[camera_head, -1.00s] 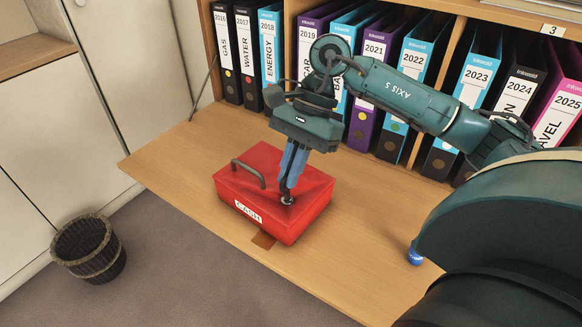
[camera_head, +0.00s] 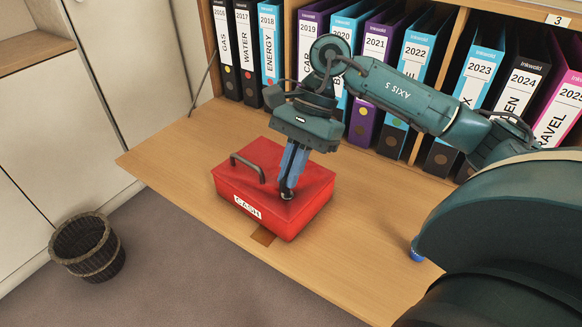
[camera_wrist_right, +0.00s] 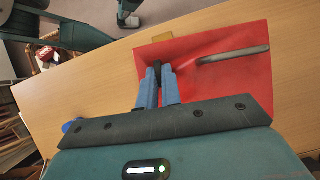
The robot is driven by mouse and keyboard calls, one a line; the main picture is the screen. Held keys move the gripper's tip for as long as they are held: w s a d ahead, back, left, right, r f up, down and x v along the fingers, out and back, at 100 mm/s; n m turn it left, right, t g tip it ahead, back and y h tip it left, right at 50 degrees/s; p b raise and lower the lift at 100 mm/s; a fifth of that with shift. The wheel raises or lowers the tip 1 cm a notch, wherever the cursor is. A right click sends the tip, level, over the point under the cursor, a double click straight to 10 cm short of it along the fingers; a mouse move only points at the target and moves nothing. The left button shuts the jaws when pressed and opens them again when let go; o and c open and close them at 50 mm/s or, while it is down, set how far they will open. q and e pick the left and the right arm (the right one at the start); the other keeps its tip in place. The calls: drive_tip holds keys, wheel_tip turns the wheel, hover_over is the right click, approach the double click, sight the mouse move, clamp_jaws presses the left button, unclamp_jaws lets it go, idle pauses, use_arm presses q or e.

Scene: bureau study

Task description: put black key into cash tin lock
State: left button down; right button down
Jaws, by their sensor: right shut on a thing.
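The red cash tin (camera_head: 240,184) stands on the wooden desk flap, with a grey handle on its lid and a CASH label on its front. It also shows in the wrist view (camera_wrist_right: 215,85). My right gripper (camera_head: 287,190) points down over the front right part of the lid. Its blue fingers are shut on a small dark thing, the black key (camera_wrist_right: 157,67), of which only a little shows between the fingertips. The fingertips and key cover the lock, so I cannot tell whether the key is in it or just above it.
A row of ring binders (camera_head: 375,70) stands behind the tin and arm. A brown piece (camera_head: 263,237) lies by the tin's front edge. A small blue thing (camera_head: 416,253) is at the right, partly behind my arm. A wicker basket (camera_head: 88,247) stands on the floor at left.

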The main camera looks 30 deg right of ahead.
drive_tip(key=shift+f+b, duration=0.4)
idle(0.3)
drive_tip(key=c, duration=1.6)
unclamp_jaws()
drive_tip(key=shift+o, duration=0.4)
drive_tip(key=o, duration=0.5)
drive_tip(key=shift+p+v, duration=1.85)
drive_tip(key=shift+v, duration=2.15)
